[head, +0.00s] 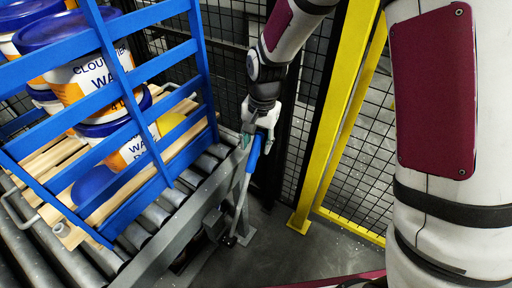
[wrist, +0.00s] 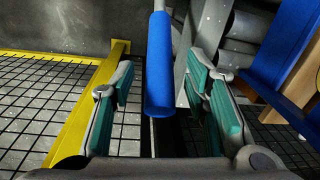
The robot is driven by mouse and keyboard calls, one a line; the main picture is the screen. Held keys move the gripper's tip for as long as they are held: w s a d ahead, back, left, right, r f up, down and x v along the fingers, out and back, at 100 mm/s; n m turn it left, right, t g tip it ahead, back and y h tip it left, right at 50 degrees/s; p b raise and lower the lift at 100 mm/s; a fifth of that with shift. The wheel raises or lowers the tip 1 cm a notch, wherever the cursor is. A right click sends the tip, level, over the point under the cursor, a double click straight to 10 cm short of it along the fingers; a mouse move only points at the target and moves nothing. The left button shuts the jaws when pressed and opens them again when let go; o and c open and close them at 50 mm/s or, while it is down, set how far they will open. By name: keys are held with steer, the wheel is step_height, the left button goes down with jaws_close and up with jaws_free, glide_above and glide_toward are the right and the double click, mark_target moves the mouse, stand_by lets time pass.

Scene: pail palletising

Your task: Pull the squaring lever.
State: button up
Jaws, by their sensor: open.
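The squaring lever is a grey rod with a blue grip (head: 253,153), standing at the near right corner of the roller conveyor in the head view. In the wrist view its blue grip (wrist: 159,66) hangs between the two green-padded fingers. My gripper (head: 258,127) is at the top of the lever in the head view. In the wrist view my gripper (wrist: 166,105) is open, with a finger on each side of the grip and visible gaps to both. The lever's lower rod and pivot show beside the conveyor leg in the head view.
A blue slatted frame (head: 118,80) stands beside pails (head: 98,82) on a wooden pallet (head: 62,226) over the roller conveyor (head: 160,225). A yellow post (head: 340,110) and black mesh fence stand to the right of the lever. Bare floor (head: 265,245) lies below it.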

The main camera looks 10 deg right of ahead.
steer(key=shift+w+a+f, duration=0.1)
steer(key=shift+f, duration=1.1)
jaws_close()
steer(key=shift+a, duration=0.1)
